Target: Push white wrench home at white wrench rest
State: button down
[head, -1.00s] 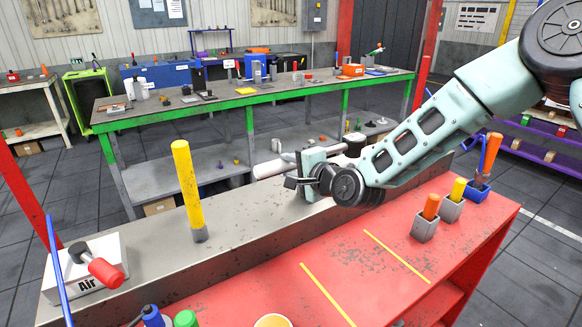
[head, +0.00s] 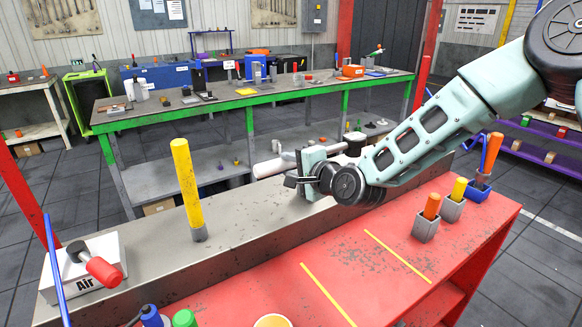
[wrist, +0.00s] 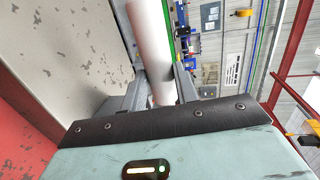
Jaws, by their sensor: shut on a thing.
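The white wrench shows as a pale, rounded bar (head: 268,168) in the head view, just above the grey steel ledge. My gripper (head: 297,172) is shut on it. In the wrist view the wrench (wrist: 151,40) runs up between the two grey fingers of my gripper (wrist: 158,78), and its upper end is cut off by the frame. My gripper and wrist hide part of the wrench in the head view. I cannot make out the white wrench rest or tell whether the wrench touches it.
A yellow post (head: 187,185) stands on the steel ledge (head: 250,215) to the left. A white Air box (head: 90,270) with a red handle is at the ledge's left end. Small holders with orange and yellow pieces (head: 431,207) stand on the red bench (head: 350,255) at right.

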jog(key=shift+f+b, duration=1.8)
jog(key=shift+f, duration=0.1)
jog(key=c, duration=1)
grip_release()
jog(key=shift+f, duration=0.15)
jog(key=b+v, duration=0.2)
jog(key=v, duration=1.5)
jog(key=shift+s+r, duration=0.15)
jog(key=shift+r, duration=0.1)
jog(key=shift+f, duration=0.1)
